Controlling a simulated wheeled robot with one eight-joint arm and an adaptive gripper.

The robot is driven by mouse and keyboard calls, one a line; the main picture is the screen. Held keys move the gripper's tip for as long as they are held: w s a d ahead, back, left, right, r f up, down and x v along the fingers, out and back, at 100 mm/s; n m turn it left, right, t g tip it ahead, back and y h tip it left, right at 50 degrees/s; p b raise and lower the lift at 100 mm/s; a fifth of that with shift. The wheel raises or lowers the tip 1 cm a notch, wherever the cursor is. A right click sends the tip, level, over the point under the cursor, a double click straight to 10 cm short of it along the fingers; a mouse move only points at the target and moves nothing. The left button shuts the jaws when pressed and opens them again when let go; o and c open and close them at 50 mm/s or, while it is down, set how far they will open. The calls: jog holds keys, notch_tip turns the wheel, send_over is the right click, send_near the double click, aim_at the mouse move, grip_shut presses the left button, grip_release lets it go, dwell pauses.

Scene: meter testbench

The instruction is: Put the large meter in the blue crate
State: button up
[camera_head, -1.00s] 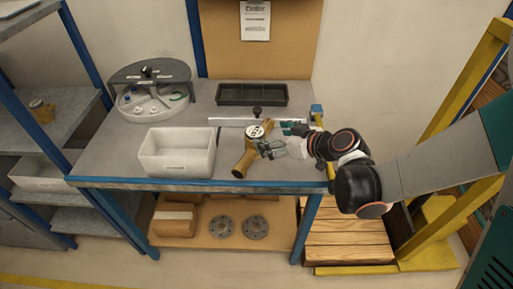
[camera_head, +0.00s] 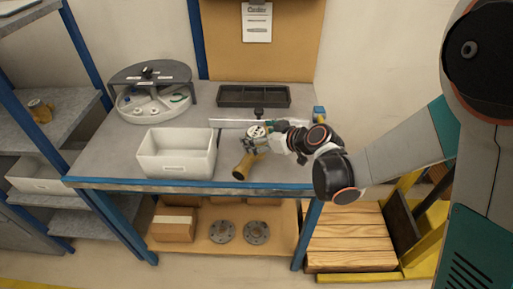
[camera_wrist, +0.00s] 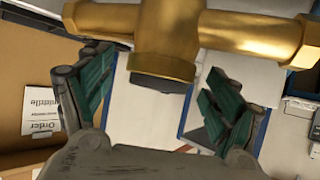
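A brass meter (camera_head: 243,165) with a round white dial (camera_head: 256,132) is on the workbench, right of a white crate. Its yellow pipe end points toward the front edge. My gripper (camera_head: 273,139) is at its right side. In the wrist view the meter's brass body (camera_wrist: 245,35) fills the top, and its short round stub lies between the spread green finger pads of my gripper (camera_wrist: 160,68). Gaps show on both sides, so the fingers are open. Part of the meter is hidden behind my gripper in the head view. I see no blue crate.
The white crate (camera_head: 177,170) looks empty. A round grey-and-white fixture (camera_head: 150,98) and a black divided tray (camera_head: 253,95) stand behind. A smaller brass meter (camera_head: 40,111) is on the left shelf. Flanges and boxes lie below the bench (camera_head: 195,185).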

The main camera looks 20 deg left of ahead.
jog(key=c, duration=1.8)
grip_shut()
jog(key=shift+r, duration=0.1)
